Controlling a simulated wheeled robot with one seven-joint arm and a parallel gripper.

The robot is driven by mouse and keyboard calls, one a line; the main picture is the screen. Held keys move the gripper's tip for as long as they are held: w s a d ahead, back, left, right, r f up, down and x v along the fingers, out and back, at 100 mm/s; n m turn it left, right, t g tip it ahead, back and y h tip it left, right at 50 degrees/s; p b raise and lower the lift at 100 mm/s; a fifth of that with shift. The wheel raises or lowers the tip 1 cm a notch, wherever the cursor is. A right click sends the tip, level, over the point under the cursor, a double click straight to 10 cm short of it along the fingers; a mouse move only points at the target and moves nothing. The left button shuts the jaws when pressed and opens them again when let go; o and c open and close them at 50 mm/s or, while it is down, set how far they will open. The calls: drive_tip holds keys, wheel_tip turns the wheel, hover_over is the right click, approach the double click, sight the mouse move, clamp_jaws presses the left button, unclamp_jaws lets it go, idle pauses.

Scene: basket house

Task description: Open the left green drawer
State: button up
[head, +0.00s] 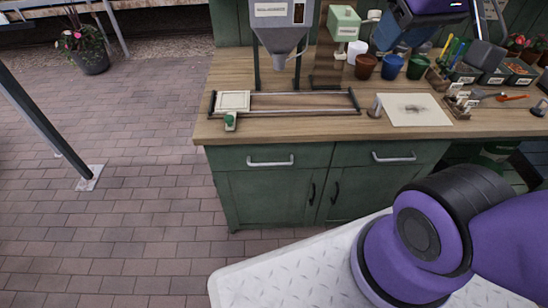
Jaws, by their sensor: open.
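The left green drawer (232,158) is at the top left of the green cabinet in the head view, under the wooden worktop. It looks shut, its front level with the cabinet face. Its silver bar handle (270,162) runs across the front and is fully visible. A second green drawer (358,154) with a silver handle is to its right and also looks shut. My gripper is not in view; only part of my purple arm shows at the lower right, well apart from the left drawer.
Two green cabinet doors (262,196) with dark handles are below the drawers. The wooden worktop (385,135) holds a rail frame, a hopper, pots and tools. Brick paving (110,225) to the left is clear, except for a slanted post (45,125) and a potted plant (90,55).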

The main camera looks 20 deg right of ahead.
drive_tip(key=shift+c, duration=0.5)
